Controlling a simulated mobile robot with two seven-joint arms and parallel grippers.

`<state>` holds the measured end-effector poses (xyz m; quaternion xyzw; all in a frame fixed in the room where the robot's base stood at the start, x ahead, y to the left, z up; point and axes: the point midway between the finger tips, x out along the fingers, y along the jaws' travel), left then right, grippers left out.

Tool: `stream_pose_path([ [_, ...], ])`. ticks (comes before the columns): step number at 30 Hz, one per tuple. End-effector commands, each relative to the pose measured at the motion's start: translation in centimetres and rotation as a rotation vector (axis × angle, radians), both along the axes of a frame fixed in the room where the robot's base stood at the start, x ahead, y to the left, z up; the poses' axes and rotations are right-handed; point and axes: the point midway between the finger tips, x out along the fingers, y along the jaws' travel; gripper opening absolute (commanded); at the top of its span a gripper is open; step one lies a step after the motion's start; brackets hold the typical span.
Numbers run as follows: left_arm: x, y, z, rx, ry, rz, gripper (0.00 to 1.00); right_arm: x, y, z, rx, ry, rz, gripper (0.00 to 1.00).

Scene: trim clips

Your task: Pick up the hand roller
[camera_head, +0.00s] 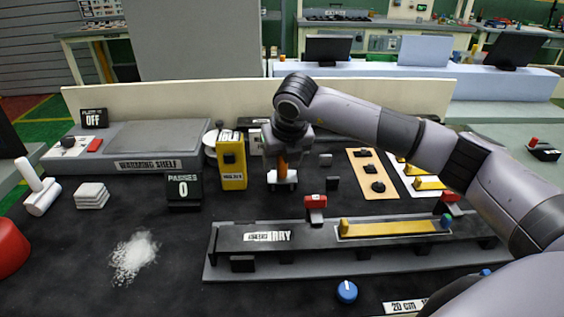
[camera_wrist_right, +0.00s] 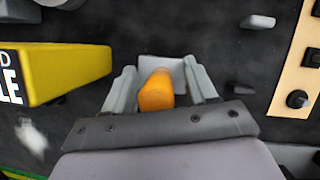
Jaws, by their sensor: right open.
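The hand roller, by its look, has an orange handle (camera_head: 282,168) standing up from a pale head (camera_head: 282,184) on the dark mat. My right gripper (camera_head: 281,161) is directly above it, pointing down. In the right wrist view the open fingers (camera_wrist_right: 163,82) stand on either side of the orange handle (camera_wrist_right: 156,92), with gaps visible. The pale head (camera_wrist_right: 178,72) shows beyond the handle. The gripper body hides the handle's upper part in the head view. My left gripper is not in view.
A yellow holder (camera_head: 232,165) stands close left of the gripper. A long grey tray fixture (camera_head: 300,262) with a yellow strip (camera_head: 395,229) lies in front. A tan panel (camera_head: 363,160) is to the right. A white T-shaped tool (camera_head: 41,192) lies far left. Pale powder (camera_head: 133,257) covers mat at front left.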

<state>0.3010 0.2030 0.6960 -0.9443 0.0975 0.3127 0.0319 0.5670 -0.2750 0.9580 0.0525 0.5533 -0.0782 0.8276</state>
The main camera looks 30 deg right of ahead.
Motion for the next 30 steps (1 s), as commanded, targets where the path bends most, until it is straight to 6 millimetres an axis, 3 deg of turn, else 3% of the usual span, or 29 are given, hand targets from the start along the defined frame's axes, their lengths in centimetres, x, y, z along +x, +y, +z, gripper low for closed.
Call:
stream_pose_path([
  [7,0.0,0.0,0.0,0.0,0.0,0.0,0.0,0.1,0.0,-0.2,0.0,-0.001,0.0,0.53],
  [12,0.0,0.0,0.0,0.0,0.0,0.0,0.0,0.1,0.0,-0.2,0.0,0.0,0.0,0.0],
  [23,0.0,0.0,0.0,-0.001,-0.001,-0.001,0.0,0.1,0.0,0.2,0.0,-0.003,0.0,0.0],
  [30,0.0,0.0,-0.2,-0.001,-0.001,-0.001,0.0,0.2,0.0,2.8,0.001,-0.006,0.001,0.0],
])
